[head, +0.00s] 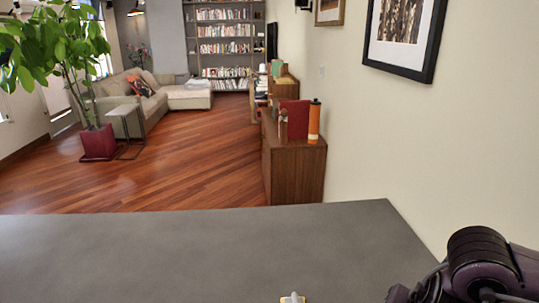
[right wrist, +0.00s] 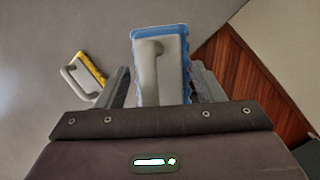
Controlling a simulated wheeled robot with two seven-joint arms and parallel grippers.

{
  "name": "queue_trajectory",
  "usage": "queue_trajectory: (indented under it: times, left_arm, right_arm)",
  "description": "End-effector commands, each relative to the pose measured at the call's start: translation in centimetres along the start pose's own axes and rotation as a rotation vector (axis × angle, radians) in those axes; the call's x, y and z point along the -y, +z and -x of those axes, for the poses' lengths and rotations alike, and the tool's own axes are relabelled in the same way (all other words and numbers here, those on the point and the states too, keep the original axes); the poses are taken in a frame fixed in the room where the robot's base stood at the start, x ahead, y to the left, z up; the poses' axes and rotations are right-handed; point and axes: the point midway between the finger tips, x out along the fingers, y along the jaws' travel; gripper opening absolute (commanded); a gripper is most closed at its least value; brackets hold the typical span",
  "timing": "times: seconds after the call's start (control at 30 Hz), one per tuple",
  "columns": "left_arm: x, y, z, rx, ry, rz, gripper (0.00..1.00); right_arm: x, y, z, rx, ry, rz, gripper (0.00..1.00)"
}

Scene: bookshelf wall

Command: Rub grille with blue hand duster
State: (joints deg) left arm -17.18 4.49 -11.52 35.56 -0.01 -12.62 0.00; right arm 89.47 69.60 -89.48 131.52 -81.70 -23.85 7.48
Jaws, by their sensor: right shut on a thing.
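The blue hand duster (right wrist: 172,62) has a pale back with a grey handle and a blue fringe around its edge. It sits between the fingers of my right gripper (right wrist: 158,78), which is shut on it. A second duster (right wrist: 83,76), with a yellow edge and grey handle, lies on the grey surface to the left of the gripper. A small yellow and white piece, probably this duster (head: 293,298), shows at the bottom edge of the head view. I cannot make out a grille. My left gripper is in neither view.
A grey tabletop (head: 200,250) fills the front and is mostly clear. A wall with framed pictures (head: 403,30) stands to the right. A wooden cabinet (head: 295,172) with an orange bottle (head: 314,120) stands beyond the table. Wood floor (head: 190,160) lies open to the left.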

Motion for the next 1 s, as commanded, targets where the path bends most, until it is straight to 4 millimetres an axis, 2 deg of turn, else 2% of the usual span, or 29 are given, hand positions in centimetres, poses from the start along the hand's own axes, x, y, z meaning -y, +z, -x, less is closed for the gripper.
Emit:
queue_trajectory:
  times: [0.23, 0.67, 0.87, 1.0]
  left_arm:
    - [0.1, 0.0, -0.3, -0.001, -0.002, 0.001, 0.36]
    - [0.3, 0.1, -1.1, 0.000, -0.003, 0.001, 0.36]
    - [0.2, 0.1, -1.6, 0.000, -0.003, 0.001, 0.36]
    - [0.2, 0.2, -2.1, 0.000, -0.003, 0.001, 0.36]
  right_arm:
    - [-2.0, -1.7, -0.2, 0.033, -0.041, -0.087, 0.43]
    - [-6.6, -7.5, -0.4, 0.102, -0.178, -0.412, 0.43]
    - [-8.8, -11.0, -0.3, 0.148, -0.271, -0.640, 0.43]
    - [-9.9, -13.8, -0.2, 0.194, -0.367, -0.874, 0.43]
